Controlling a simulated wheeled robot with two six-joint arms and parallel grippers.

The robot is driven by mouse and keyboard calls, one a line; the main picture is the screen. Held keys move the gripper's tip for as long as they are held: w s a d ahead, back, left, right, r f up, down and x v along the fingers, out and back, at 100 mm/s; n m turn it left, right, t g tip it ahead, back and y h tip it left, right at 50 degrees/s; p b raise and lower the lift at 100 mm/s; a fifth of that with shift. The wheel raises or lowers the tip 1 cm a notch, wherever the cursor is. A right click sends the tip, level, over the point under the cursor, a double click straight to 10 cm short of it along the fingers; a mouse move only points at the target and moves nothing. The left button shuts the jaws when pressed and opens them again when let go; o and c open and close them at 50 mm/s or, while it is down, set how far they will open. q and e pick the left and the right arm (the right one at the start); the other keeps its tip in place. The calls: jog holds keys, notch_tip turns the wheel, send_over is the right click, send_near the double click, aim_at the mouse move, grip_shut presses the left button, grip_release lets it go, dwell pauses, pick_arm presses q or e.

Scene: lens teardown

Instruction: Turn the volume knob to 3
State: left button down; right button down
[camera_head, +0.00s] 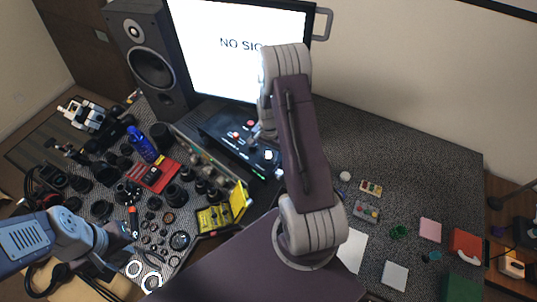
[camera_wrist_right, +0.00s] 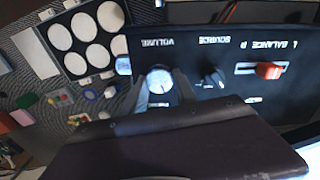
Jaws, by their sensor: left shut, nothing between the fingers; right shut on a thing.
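The dark control panel (camera_head: 222,128) stands below the monitor in the head view. In the right wrist view it appears upside down, with the labels VOLUME, SOURCE and BALANCE. The volume knob (camera_wrist_right: 160,78) is round and pale, by the VOLUME label. My right gripper (camera_wrist_right: 160,88) is shut on it, one finger on each side. Its pointer and setting are too small to read. In the head view my right arm partly covers this area. My left gripper (camera_head: 121,232) is shut and empty at the lower left, over the table, apart from the panel.
The black source knob (camera_wrist_right: 212,77) and the red balance slider (camera_wrist_right: 268,70) sit beside the volume knob. The monitor (camera_head: 235,50) and speaker (camera_head: 150,60) stand behind. Several lens parts and a yellow box (camera_head: 222,213) crowd the left table. Small blocks lie at the right.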

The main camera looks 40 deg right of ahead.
aim_at(269, 154)
jog(key=m, duration=0.4)
jog(key=shift+m+b, duration=0.3)
jog(key=shift+b, duration=0.1)
dwell(0.5)
jog(key=c, duration=1)
grip_release()
jog(key=shift+o, duration=0.2)
notch_tip(269, 154, up, 9)
jog(key=shift+r+b, duration=0.1)
jog(key=shift+b, duration=1)
